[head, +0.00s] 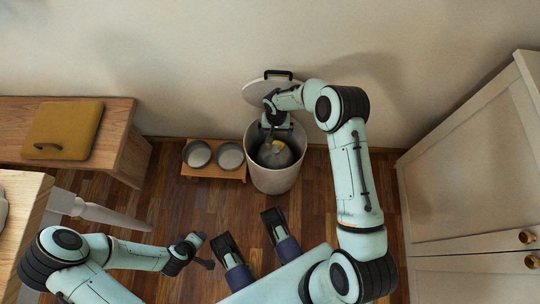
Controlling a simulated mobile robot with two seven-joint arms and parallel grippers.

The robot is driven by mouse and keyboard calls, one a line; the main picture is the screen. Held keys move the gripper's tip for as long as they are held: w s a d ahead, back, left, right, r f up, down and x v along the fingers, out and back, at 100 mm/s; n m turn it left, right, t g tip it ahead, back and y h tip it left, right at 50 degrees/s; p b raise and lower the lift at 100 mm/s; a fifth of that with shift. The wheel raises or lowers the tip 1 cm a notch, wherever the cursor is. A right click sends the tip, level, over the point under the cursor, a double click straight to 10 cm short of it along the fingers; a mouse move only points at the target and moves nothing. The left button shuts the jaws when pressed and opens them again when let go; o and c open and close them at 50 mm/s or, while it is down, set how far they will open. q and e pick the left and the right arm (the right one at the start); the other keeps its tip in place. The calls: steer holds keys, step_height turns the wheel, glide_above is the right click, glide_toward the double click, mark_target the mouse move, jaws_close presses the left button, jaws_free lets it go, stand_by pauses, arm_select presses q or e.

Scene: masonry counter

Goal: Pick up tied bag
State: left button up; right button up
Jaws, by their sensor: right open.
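A grey tied bag (275,160) with a yellow tie at its top sits inside a round white bin (274,184). The bin's lid (262,90) is raised at the back, with a dark handle on it. My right gripper (271,136) is open and reaches down into the mouth of the bin, just above the bag's tied top. I cannot tell whether its fingers touch the bag. My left gripper (204,254) is low over the floor at the lower left, away from the bin. Its fingers are too small to tell open from shut.
A small wooden stand with two bowls (214,156) is left of the bin. A wooden bench (125,130) with a yellow cushion-like box (64,130) is farther left. A wooden table (25,190) is at the lower left, and a white cabinet (470,180) is at the right.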

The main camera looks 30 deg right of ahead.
mark_target(275, 142)
step_height(275, 142, down, 5)
steer(key=shift+f+b, duration=0.1)
steer(key=shift+b, duration=0.45)
steer(key=shift+f+b, duration=0.95)
steer(key=shift+f, duration=2)
steer(key=shift+r, duration=0.1)
steer(key=c, duration=1.7)
arm_select(q)
steer(key=s+a+f+g, duration=0.1)
steer(key=s+f, duration=0.2)
steer(key=f, duration=0.2)
steer(key=shift+a+g, duration=0.2)
steer(key=shift+g, duration=0.1)
arm_select(e)
steer(key=shift+c, duration=0.7)
arm_select(q)
steer(key=shift+s, duration=0.1)
arm_select(e)
steer(key=shift+r, duration=0.15)
